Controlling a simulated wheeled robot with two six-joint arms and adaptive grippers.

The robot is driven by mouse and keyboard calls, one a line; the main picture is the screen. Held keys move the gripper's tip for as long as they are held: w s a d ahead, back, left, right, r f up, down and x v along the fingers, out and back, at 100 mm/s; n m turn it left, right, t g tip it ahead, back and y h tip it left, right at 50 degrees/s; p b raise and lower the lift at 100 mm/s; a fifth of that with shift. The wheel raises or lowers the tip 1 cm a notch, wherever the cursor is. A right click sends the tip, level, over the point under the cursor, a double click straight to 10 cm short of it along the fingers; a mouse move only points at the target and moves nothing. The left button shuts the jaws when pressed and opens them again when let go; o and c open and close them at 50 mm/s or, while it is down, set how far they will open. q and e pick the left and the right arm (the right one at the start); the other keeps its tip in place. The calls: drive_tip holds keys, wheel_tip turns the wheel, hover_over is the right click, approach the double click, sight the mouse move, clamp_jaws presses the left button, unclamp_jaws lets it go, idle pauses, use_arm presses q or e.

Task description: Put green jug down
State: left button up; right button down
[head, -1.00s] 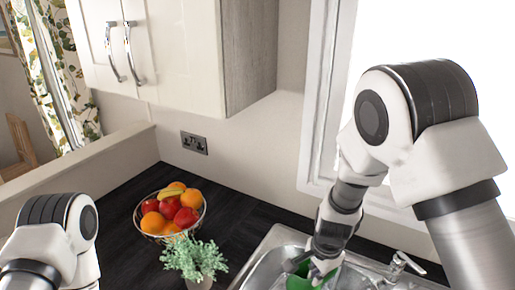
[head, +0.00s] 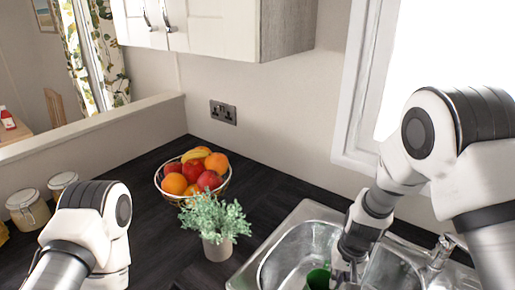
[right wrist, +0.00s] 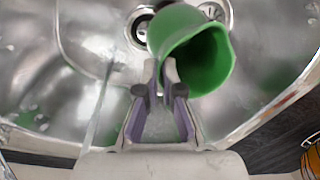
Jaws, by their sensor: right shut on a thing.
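The green jug (head: 318,279) is at the bottom edge of the head view, over or in the steel sink (head: 262,243), and mostly cut off. In the right wrist view the jug (right wrist: 176,24) is seen with its open mouth turned to the right, with two drains behind it. My right gripper (head: 340,272) is shut on the jug; its fingertips (right wrist: 168,72) meet at the jug's near edge. I cannot tell whether the jug touches the sink bottom. My left arm shows at lower left, but its gripper is out of view.
A potted plant (head: 216,222) stands on the dark worktop left of the sink. Behind it is a wire fruit bowl (head: 164,192). The tap (head: 440,252) is right of my right gripper. Glass jars (head: 28,210) stand far left. Worktop between jars and bowl is clear.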

drive_tip(key=shift+s+n, duration=0.1)
drive_tip(key=shift+n, duration=0.9)
